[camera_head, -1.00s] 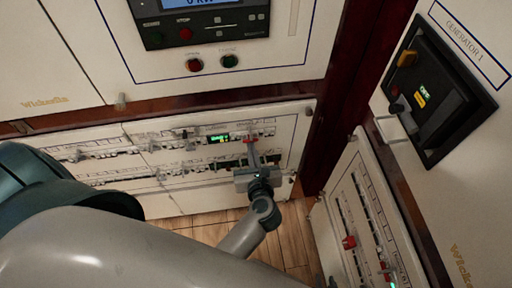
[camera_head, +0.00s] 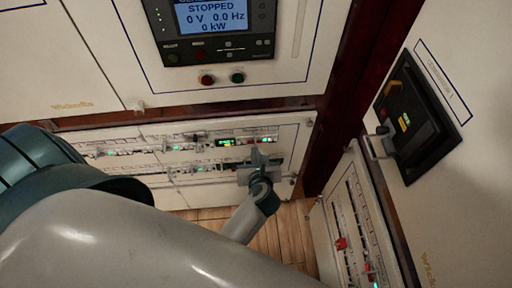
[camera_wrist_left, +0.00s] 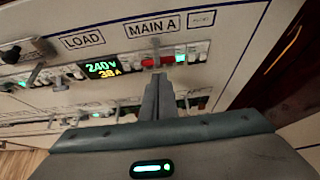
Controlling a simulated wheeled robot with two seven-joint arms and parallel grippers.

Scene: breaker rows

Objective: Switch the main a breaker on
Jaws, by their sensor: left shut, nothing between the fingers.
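The main A breaker (camera_wrist_left: 158,62) shows in the left wrist view as a wide red switch under the "MAIN A" label (camera_wrist_left: 152,28), with green lights (camera_wrist_left: 188,57) beside it. To its left, a display (camera_wrist_left: 101,68) reads 240 V and 38 A. In the head view this upper breaker row lies on the low white panel (camera_head: 290,150). My left gripper (camera_head: 258,151) is shut and empty in front of that panel. In the wrist view its fingertips (camera_wrist_left: 160,78) are just below the red switch; whether they touch it I cannot tell. My right gripper is not in view.
A control unit (camera_head: 218,30) above reads STOPPED, 0 V. A black breaker unit (camera_head: 415,120) and another low breaker panel (camera_head: 335,222) stand at the right. Wooden floor (camera_head: 290,235) shows below.

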